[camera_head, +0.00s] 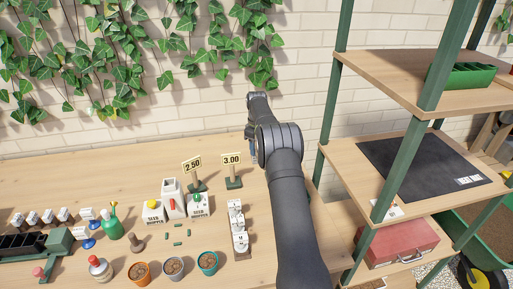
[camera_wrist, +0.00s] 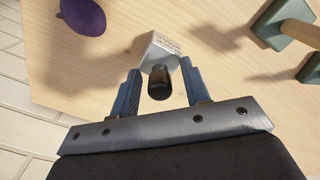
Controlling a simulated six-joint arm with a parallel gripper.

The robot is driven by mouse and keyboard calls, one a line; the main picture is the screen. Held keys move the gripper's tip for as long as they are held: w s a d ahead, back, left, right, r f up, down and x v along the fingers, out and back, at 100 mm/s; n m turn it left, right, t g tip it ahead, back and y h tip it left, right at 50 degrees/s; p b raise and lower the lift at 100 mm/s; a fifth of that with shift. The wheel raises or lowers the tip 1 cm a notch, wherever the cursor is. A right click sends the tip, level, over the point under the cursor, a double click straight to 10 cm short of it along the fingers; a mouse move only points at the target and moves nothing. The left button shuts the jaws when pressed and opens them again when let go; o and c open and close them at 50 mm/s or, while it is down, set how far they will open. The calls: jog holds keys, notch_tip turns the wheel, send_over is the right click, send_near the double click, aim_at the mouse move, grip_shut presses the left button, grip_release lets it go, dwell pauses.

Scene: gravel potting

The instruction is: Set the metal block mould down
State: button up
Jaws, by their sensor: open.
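The metal block mould (camera_wrist: 156,47) shows in the wrist view as a silvery block with a dark rounded handle (camera_wrist: 159,84). My gripper (camera_wrist: 160,72) is open, with its two blue fingers on either side of the handle and visible gaps between them and it. The mould appears to rest on the wooden bench (camera_wrist: 100,60), though its underside is hidden. In the head view my gripper's end (camera_head: 252,145) is mostly behind my arm, and the mould cannot be made out there.
In the wrist view a purple object (camera_wrist: 83,15) lies at upper left and green bases stand at right. In the head view the price signs (camera_head: 231,160), seed hoppers (camera_head: 198,205) and pots (camera_head: 207,262) stand left of my arm. A wooden shelf unit (camera_head: 400,90) stands at right.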

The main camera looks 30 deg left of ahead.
notch_tip(320, 180, up, 12)
dwell(0.4)
jog(key=shift+f, duration=0.1)
notch_tip(320, 180, down, 12)
jog(key=shift+f, duration=0.15)
notch_tip(320, 180, up, 2)
jog(key=shift+r, duration=0.8)
